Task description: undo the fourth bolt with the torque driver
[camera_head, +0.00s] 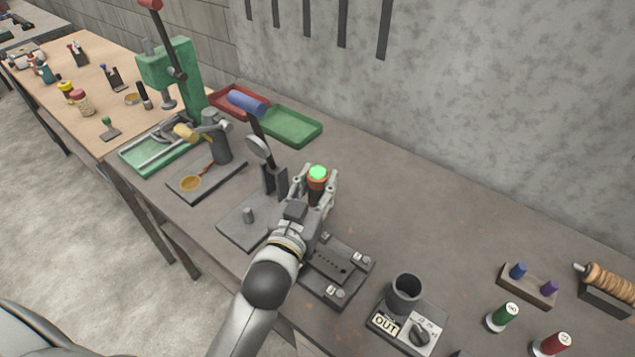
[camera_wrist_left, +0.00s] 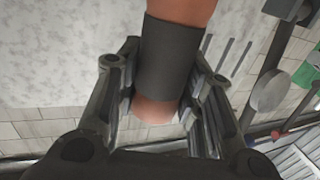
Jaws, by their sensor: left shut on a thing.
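My left gripper (camera_head: 317,186) is shut on the torque driver (camera_head: 318,175), which has an orange body and a bright green top. In the left wrist view the driver's dark sleeve (camera_wrist_left: 168,58) sits between the two fingers (camera_wrist_left: 165,95). The driver's lower end is hidden by the gripper in the head view. A dark plate fixture (camera_head: 350,278) with a row of small holes and several small metal pieces lies below, partly covered by my arm. I cannot tell which piece is the fourth bolt. My right gripper is not in view.
A lever press (camera_head: 266,150) with a blue handle stands just left of the gripper. Green (camera_head: 292,124) and red (camera_head: 232,98) trays lie behind.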

